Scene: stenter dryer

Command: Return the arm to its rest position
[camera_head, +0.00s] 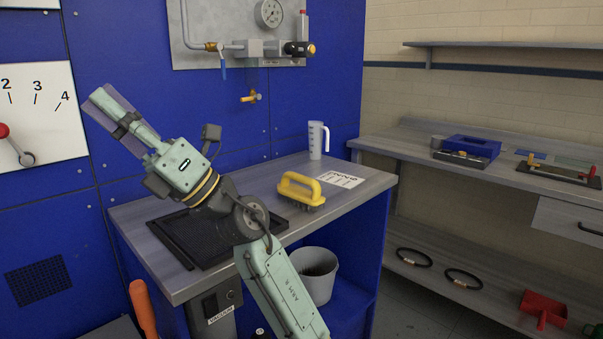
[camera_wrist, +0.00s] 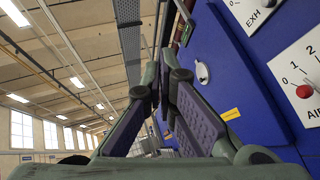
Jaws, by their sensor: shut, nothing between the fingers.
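My pale green arm (camera_head: 278,290) rises from the bottom of the head view and bends at a dark joint over the small workbench. My gripper (camera_head: 103,102) is raised to the upper left, in front of the blue machine panel near the numbered dial plate. I cannot tell from the picture how near it is to the panel. In the wrist view my gripper (camera_wrist: 162,78) has its purple-padded fingers brought together at the tips, with nothing held. The arm hides part of the bench front and of the black mat.
A grey bucket (camera_head: 318,285) stands below. The dial plate (camera_head: 35,110) with a red-knobbed lever is at left. A pipe panel (camera_head: 205,50) hangs above.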

